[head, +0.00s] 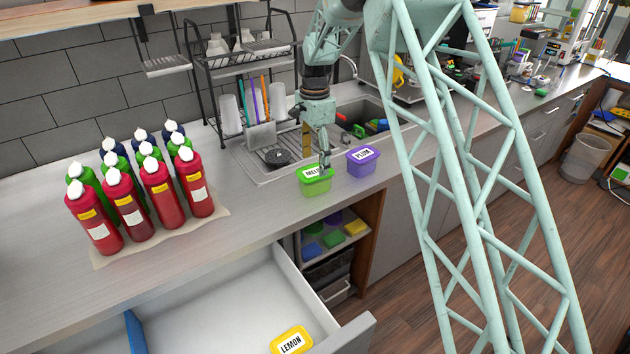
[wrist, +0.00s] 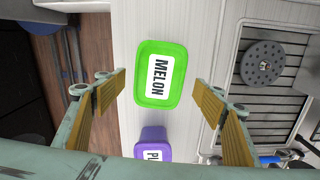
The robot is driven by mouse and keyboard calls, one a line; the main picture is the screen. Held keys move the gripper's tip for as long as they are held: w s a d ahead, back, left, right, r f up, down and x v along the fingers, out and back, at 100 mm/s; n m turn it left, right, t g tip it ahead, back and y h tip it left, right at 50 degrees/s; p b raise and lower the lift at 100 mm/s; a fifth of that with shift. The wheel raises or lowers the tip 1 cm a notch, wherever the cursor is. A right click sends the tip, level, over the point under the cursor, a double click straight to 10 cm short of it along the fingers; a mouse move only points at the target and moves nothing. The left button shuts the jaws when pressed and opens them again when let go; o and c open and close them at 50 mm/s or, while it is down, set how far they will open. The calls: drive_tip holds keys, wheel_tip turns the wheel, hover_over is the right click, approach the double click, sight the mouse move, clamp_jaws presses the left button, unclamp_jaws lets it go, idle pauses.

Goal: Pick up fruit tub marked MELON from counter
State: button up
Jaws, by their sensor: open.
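The green fruit tub marked MELON (head: 314,182) stands on the counter near its front edge, just in front of the dish rack tray. In the wrist view the MELON tub (wrist: 160,75) shows whole from above, ahead of and between the spread fingers. My gripper (head: 323,165) is over the tub in the head view, pointing down. In the wrist view my gripper (wrist: 163,95) is open and empty, with a finger on each side of the tub's line. The purple tub marked PLUM (head: 362,160) stands right beside it. In the wrist view the PLUM tub (wrist: 153,143) is partly cut off.
Several red, green and blue bottles (head: 140,190) stand on a mat at left. A drying rack (head: 245,80) and sink (head: 375,118) lie behind the tubs. An open drawer (head: 220,310) below holds a yellow LEMON tub (head: 291,341). The counter left of the MELON tub is clear.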

sight(315, 171)
drive_tip(key=shift+f, duration=0.15)
drive_tip(key=shift+f, duration=2.45)
drive_tip(key=c, duration=1.1)
